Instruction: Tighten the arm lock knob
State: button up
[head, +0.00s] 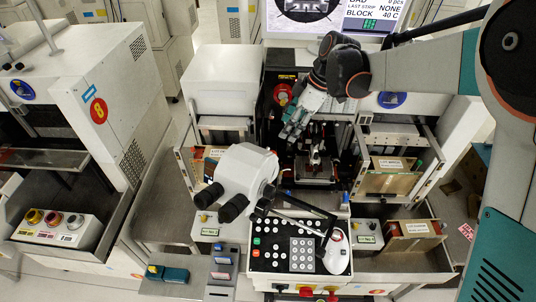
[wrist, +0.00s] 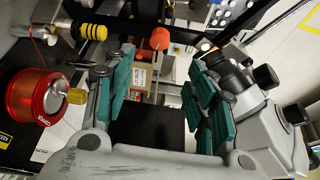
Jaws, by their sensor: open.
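My gripper (head: 293,128) is open in front of the bonder's upper body in the head view. In the wrist view its teal-padded fingers stand wide apart with nothing held between them (wrist: 160,85). Beyond the fingertips, an orange round knob (wrist: 160,39) shows near the top centre. A yellow ribbed knob (wrist: 94,31) sits on a metal shaft at upper left, beside the left finger. I cannot tell which of these is the arm lock knob. The white microscope (head: 248,168) with black eyepieces stands below left of my gripper; it also shows at right in the wrist view (wrist: 262,125).
A red wire spool (wrist: 40,102) is close to the left finger in the wrist view. A control panel (head: 300,242) with buttons and a white mouse (head: 336,250) lies below the microscope. A monitor (head: 335,17) stands behind. Magazine holders flank the work area.

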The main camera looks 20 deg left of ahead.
aim_at(273, 151)
jog(key=x, duration=1.3)
jog(key=shift+w+f, duration=0.1)
jog(key=shift+f, duration=0.05)
jog(key=shift+c, duration=0.2)
jog(key=c, duration=1)
